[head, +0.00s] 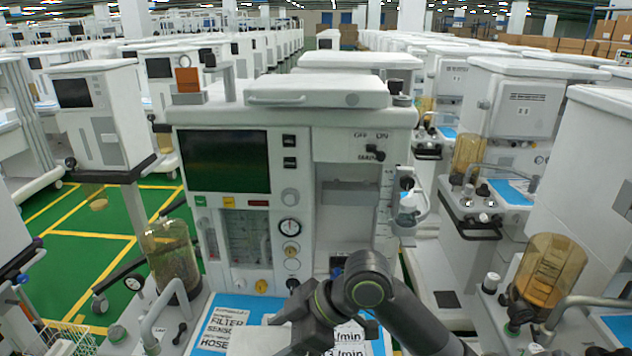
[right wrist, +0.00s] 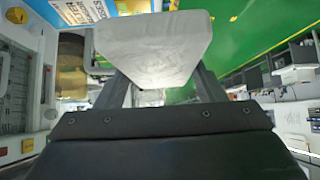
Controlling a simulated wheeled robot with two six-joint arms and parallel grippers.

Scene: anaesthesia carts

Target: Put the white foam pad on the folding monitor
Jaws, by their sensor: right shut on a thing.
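The white foam pad (right wrist: 153,48) is a pale, thick block held between the two dark fingers of my right gripper in the right wrist view. In the head view the pad (head: 262,341) shows at the bottom edge, partly cut off, above the cart's worktop. My right gripper (head: 292,326) is shut on it, and the arm comes in from the right. A flat white panel with a front handle, apparently the folding monitor (head: 320,92), lies folded down on top of the central cart. The pad is well below and in front of it. My left gripper is not in view.
The central anaesthesia cart (head: 330,140) has a dark screen (head: 224,161) and a worktop with blue-and-white printed sheets (head: 218,318). An amber canister (head: 172,258) stands at its left. Other carts crowd the right side. Green floor (head: 90,255) is open at left.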

